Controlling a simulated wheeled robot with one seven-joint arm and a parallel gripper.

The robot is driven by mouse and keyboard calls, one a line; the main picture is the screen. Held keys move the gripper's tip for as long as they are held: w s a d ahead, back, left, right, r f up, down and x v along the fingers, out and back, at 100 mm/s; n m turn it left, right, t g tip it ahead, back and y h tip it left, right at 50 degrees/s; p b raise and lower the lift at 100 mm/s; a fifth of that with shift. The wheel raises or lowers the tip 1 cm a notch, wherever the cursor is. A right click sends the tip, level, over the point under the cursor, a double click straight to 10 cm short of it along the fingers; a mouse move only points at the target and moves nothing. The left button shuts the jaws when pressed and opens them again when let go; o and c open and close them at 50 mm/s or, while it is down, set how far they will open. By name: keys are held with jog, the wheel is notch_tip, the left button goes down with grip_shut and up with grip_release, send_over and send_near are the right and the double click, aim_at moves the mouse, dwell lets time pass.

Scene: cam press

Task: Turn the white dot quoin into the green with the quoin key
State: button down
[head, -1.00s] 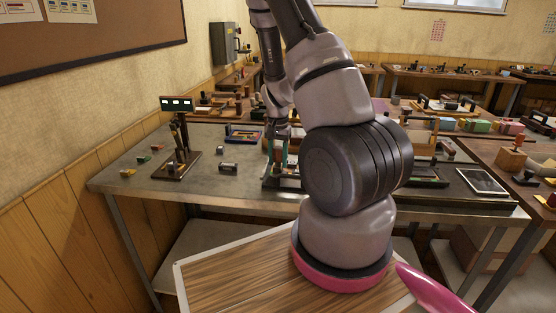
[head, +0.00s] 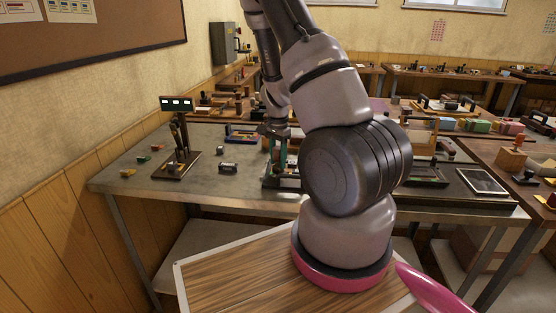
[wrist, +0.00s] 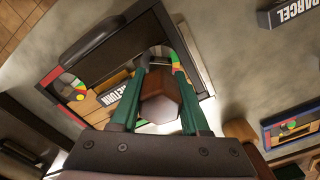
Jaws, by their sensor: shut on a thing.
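My gripper (wrist: 162,92) is shut on the brown wooden handle of the quoin key (wrist: 160,103), with a green finger on either side. The key stands over the right part of a dark-edged frame (wrist: 190,50) holding dark type that reads RETURN. A dial with green, yellow and red sectors (wrist: 176,61) shows just past the fingertips, partly covered; its dot is not clear. A second dial (wrist: 72,86) with a yellow dot lies at the frame's left. The key's lower end is hidden under the handle. In the head view my gripper (head: 278,150) is over the grey table.
A dark PARCEL block (wrist: 292,12) and another framed dial piece (wrist: 288,127) lie on the table. In the head view a post with a small display (head: 176,104) stands at left, with small blocks (head: 228,168) between. A tablet-like panel (head: 481,181) lies right.

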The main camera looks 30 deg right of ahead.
jog(key=shift+m, duration=2.4)
